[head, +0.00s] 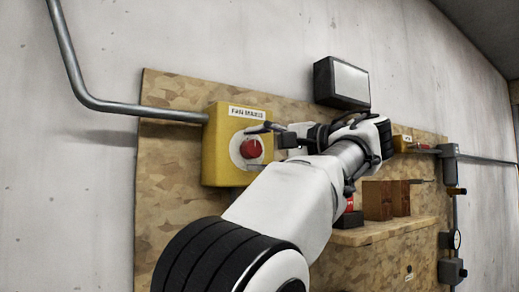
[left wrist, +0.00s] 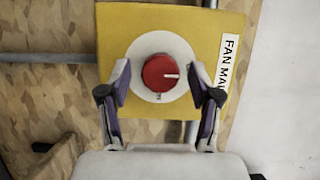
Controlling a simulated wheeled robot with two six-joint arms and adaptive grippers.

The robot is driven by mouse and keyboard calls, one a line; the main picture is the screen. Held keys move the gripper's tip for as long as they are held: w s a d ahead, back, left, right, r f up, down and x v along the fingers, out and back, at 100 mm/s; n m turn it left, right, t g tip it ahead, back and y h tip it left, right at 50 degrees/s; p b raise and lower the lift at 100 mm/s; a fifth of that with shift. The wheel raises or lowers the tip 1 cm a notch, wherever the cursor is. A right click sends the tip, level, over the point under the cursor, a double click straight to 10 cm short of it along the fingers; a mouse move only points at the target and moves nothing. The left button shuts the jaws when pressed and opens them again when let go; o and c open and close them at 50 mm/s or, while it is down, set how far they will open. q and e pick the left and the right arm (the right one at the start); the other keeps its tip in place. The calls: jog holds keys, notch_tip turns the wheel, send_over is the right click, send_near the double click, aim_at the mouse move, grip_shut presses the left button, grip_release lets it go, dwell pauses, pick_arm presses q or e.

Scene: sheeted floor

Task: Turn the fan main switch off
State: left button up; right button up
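The fan main switch is a yellow box (head: 222,150) on a wooden board, with a "FAN MAINS" label along its top. Its red round knob (head: 251,149) sits on a pale disc. In the left wrist view, the knob (left wrist: 158,70) shows a white line pointing right, toward the label (left wrist: 227,62). My left gripper (head: 268,135) is just in front of the box, right of the knob in the head view. In the left wrist view its fingers (left wrist: 160,78) are open on either side of the knob, with gaps visible; contact is not seen. My right gripper is out of view.
A dark-framed panel (head: 341,83) is mounted above my left arm. A grey conduit (head: 150,109) enters the box from the left. More yellow and grey fittings are at the far right.

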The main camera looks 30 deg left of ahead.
pick_arm(q)
jog(key=shift+d, duration=0.1)
jog(key=d, duration=0.7)
jog(key=shift+d, duration=0.15)
